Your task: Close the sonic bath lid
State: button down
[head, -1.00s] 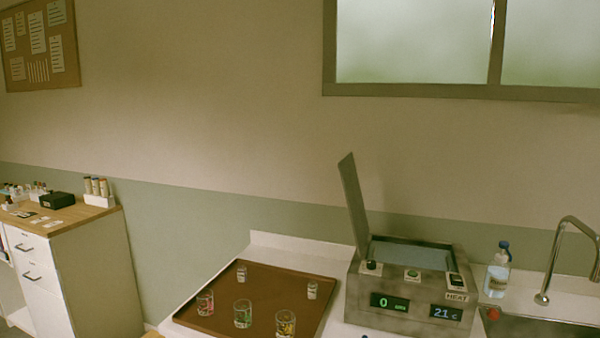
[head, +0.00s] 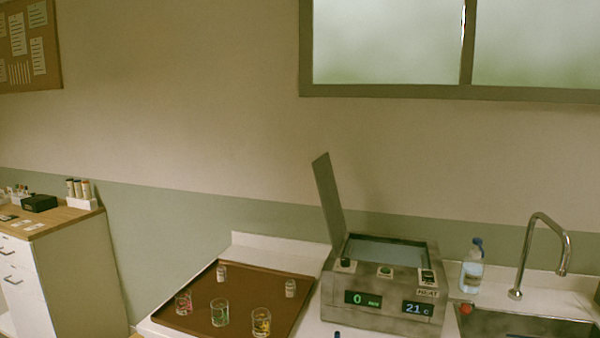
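The sonic bath (head: 383,317) is a grey metal box on the white counter, right of centre in the head view. Its lid (head: 328,197) stands open, hinged at the left side and tilted slightly to the left of upright. The bath's open top (head: 390,250) shows a pale bluish surface inside. The front displays read 0 and 21 C, with knobs and a green button above them. My gripper is not in view.
A brown tray (head: 255,283) with several small glasses and jars lies left of the bath. A bottle with a blue cap (head: 472,268), a tap (head: 540,250) and a sink (head: 535,326) are to the right. A wooden-topped cabinet (head: 70,268) stands at far left.

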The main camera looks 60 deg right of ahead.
aim_at(321, 167)
jog(key=z, duration=0.05)
jog(key=i, duration=1)
jog(key=u, duration=0.05)
